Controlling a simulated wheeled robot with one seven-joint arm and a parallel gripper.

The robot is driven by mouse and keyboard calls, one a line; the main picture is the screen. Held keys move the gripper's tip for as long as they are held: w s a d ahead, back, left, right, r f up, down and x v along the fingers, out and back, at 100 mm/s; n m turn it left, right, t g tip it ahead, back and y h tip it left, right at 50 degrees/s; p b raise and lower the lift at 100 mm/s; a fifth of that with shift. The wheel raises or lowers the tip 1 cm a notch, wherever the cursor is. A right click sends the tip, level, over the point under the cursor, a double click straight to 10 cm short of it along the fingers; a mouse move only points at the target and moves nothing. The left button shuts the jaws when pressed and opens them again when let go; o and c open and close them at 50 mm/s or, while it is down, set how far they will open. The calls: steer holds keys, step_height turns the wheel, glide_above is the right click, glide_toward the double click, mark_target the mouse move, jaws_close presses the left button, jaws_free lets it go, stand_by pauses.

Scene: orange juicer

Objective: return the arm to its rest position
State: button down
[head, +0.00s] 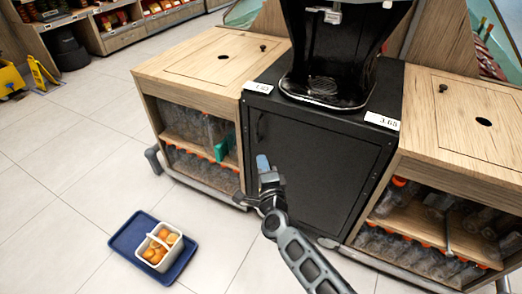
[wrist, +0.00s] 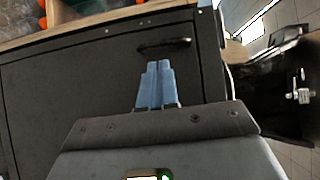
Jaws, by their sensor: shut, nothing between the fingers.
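My gripper (head: 263,164) is in front of the black cabinet door (head: 312,150), below the juicer. In the wrist view its two blue fingers (wrist: 159,66) are together with nothing between them. They point toward the dark door, near its handle (wrist: 165,45). I cannot tell whether the fingertips touch the door. My arm reaches up from the bottom of the head view.
The black juicer (head: 326,60) stands on the cabinet. Wooden counters with bottle shelves flank it, left (head: 205,62) and right (head: 470,115).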

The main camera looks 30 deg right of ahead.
steer(key=s+a+r+n+y+p, duration=0.15)
steer(key=s+n, duration=0.25)
steer(key=s, duration=0.6)
steer(key=s+r+n+y+p, duration=0.1)
steer(key=s+r+n+p, duration=0.15)
steer(key=s, duration=0.75)
steer(key=s+a+r+n+y+p, duration=0.1)
steer(key=s+r+n+p, duration=0.2)
steer(key=s, duration=0.7)
steer(key=s+a+r+n+g+y+p, duration=0.1)
steer(key=s+r+n+g+p, duration=0.1)
steer(key=s+r+n, duration=0.9)
steer(key=s+r+p, duration=0.1)
steer(key=s+r, duration=0.6)
steer(key=r, duration=0.2)
steer(key=shift+s+a+r+n+g, duration=0.2)
steer(key=shift+s+a+n+g, duration=0.1)
steer(key=shift+s+a+n, duration=0.1)
steer(key=shift+y, duration=0.25)
